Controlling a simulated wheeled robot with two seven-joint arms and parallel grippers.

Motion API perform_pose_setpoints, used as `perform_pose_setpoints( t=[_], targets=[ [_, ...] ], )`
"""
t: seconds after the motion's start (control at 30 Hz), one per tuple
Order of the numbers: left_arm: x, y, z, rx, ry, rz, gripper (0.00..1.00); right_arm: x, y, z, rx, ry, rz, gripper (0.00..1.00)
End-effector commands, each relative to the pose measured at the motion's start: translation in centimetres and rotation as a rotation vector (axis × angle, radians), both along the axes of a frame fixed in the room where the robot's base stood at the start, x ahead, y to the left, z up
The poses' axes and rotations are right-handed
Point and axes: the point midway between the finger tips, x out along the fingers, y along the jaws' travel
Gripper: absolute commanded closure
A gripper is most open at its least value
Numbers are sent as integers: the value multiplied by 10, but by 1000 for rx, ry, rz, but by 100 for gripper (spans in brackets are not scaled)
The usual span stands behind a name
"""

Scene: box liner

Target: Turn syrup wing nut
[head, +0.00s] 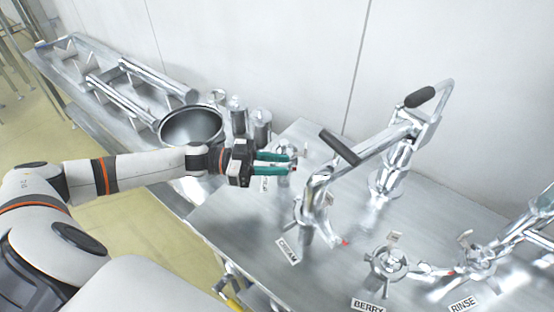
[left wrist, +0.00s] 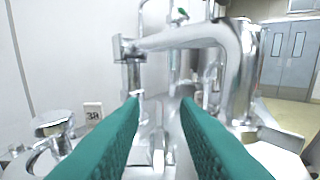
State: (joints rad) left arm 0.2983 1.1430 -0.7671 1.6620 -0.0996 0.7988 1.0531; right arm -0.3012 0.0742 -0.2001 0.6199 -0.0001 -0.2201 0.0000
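My left gripper (head: 276,162) reaches in from the left over the steel table's left end, its two green fingers apart. A metal fitting (head: 284,178) stands at the fingertips, partly hidden by them, with a label (head: 265,184) beside it that I cannot read. I take it as the syrup fitting; its wing nut is not clearly visible. In the left wrist view the green fingers (left wrist: 160,105) are parted, with shiny metal pipework beyond and between them. I cannot tell whether they touch it. My right gripper is not in view.
Fittings labelled CREAM (head: 287,251), BERRY (head: 368,305) and RINSE (head: 463,304) stand along the steel table (head: 235,225). A bent pipe with a black handle (head: 340,147) rises right of my gripper. A steel pot (head: 192,128) and canisters (head: 261,128) stand behind my arm.

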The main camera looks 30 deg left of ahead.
Motion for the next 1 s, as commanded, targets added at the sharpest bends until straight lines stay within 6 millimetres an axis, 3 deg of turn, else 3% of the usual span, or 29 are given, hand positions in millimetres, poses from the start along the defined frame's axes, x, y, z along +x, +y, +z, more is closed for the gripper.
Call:
perform_pose_setpoints(
  t=[0.3,0.5,0.77,1.0],
  targets=[
    [1,-3,-1,1,0,1,72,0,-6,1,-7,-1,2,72],
    [1,-2,-1,1,0,1,100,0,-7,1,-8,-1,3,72],
    [2,-2,-1,1,0,-8,100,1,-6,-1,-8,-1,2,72],
    [4,-1,-3,3,-6,-91,100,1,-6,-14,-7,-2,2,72]
  ],
)
